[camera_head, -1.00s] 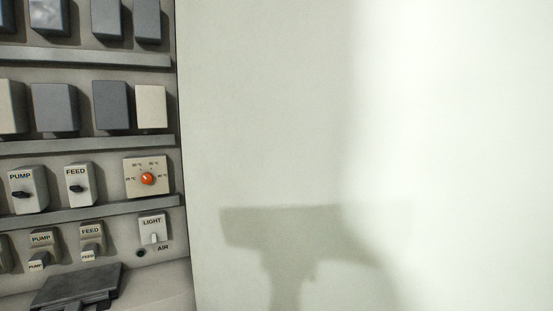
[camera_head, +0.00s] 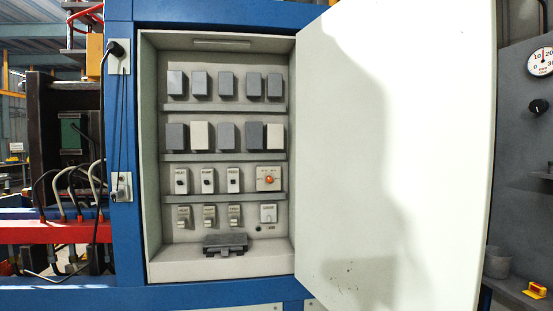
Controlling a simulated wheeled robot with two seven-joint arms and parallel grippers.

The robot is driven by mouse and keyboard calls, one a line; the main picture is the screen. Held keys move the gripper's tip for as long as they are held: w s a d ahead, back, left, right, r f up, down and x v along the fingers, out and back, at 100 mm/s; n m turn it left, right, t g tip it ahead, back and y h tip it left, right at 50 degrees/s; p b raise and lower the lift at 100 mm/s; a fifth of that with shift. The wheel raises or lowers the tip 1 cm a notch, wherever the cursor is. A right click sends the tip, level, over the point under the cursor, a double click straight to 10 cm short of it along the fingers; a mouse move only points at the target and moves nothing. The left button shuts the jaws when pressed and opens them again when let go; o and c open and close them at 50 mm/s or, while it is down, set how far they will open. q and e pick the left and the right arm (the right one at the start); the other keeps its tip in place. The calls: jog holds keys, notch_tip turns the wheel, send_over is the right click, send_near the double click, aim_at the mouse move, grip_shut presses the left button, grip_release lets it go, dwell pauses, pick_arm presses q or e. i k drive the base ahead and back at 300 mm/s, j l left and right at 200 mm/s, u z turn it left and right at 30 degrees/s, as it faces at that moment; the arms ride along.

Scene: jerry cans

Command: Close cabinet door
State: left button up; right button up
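The cabinet (camera_head: 152,200) is a blue-framed box with a pale grey interior, and its front stands open. The cabinet door (camera_head: 350,180) is a large off-white panel hinged at the right side of the opening. It is swung outward to the right, with its inner face toward me and a soft shadow across it. Inside the cabinet are rows of grey and white modules (camera_head: 227,136), labelled switches (camera_head: 208,180) and an orange knob (camera_head: 269,180). Neither of my grippers shows in the head view.
At the left are a black plug (camera_head: 115,48) with a hanging cable, a red beam (camera_head: 50,231) and several hoses. At the right, behind the door, are a gauge (camera_head: 541,61) on a grey panel and a yellow-red object (camera_head: 535,290) on a ledge.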

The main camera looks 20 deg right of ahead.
aim_at(396, 101)
jog(key=i+l+u, duration=0.15)
jog(key=l+u, duration=0.2)
jog(key=l, duration=1)
jog(key=l+u, duration=0.4)
jog(key=l, duration=1.65)
